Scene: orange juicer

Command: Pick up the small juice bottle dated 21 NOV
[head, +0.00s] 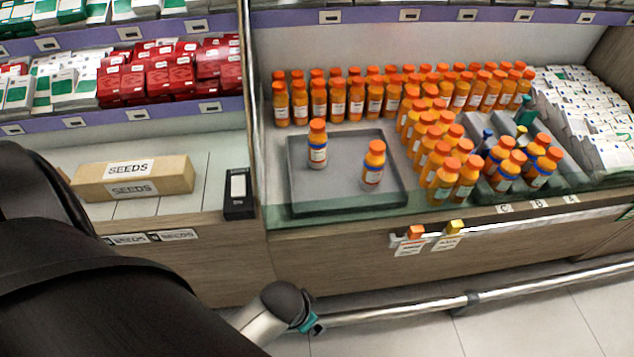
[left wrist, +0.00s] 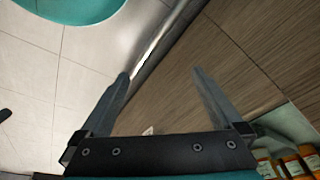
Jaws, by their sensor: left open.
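Small orange juice bottles with orange caps stand in the cooler case in the head view. One bottle (head: 318,152) and another bottle (head: 373,168) stand upright and apart on a dark grey tray (head: 300,203). Similar blue-banded bottles (head: 508,172) stand at the right. The dates are too small to read, so I cannot tell which bottle is 21 NOV. My left gripper (left wrist: 161,75) is open and empty in the left wrist view, near the wooden front panel, away from the bottles. My right gripper is not in view.
More orange bottles (head: 355,98) stand in rows behind the tray. A metal rail (head: 390,311) runs along the case front. A cardboard SEEDS box (head: 172,178) and a black box (head: 238,190) sit left. The tray has bare room around its two bottles.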

